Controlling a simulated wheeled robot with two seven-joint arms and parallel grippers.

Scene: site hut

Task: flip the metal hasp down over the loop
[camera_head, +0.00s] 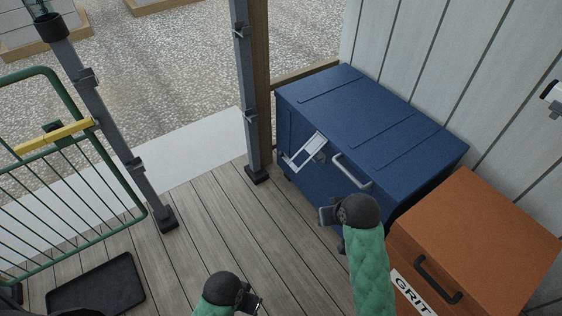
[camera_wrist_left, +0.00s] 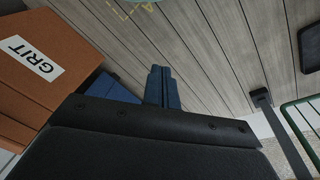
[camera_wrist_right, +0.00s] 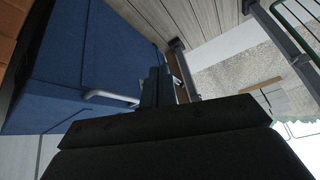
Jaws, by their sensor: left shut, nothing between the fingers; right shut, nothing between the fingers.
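The metal hasp (camera_head: 304,151) is a pale slotted plate at the front edge of the blue chest (camera_head: 370,110). It stands out from the chest front at a slant, not flat against it. I cannot clearly make out the loop. My right gripper (camera_head: 326,215) is shut and empty in front of the chest, nearer to me than the hasp and apart from it. Its fingers (camera_wrist_right: 157,86) also show in the right wrist view beside the chest. My left gripper (camera_head: 256,304) is shut and empty, low over the deck; its fingers show in the left wrist view (camera_wrist_left: 162,86).
A pale bar handle (camera_head: 350,170) sticks out of the chest front, right of the hasp. An orange grit box (camera_head: 480,230) stands right of the chest. A post (camera_head: 250,100) rises left of the chest. The deck (camera_head: 215,220) is clear in the middle.

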